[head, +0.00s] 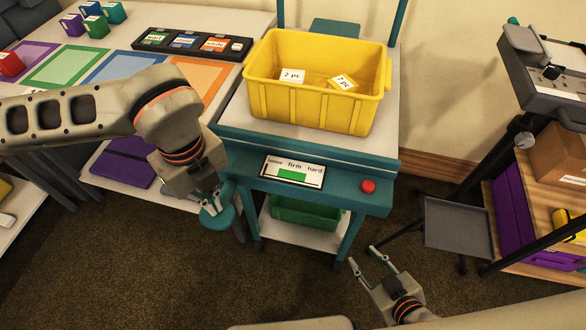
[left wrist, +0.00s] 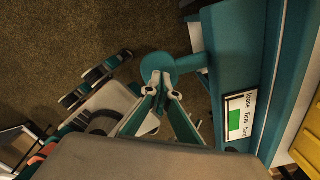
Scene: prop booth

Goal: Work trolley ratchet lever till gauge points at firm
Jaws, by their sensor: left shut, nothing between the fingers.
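The teal trolley (head: 320,143) stands in the middle with a gauge (head: 293,172) on its front, marked loose, firm and hard. A green patch lies below the word firm; I cannot make out a separate needle. The gauge also shows in the left wrist view (left wrist: 240,116). The lever's round teal end (head: 219,217) juts out at the trolley's left front corner; it also shows in the left wrist view (left wrist: 158,66). My left gripper (head: 214,203) is shut and empty, its tips at the lever end; contact is unclear. My right gripper (head: 366,254) is open and empty, low before the trolley.
A yellow bin (head: 315,112) with labelled blocks stands on the trolley, and a red button (head: 368,186) sits right of the gauge. A green bin (head: 304,213) is on the lower shelf. A table with coloured mats is at left, a grey stand (head: 457,222) at right.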

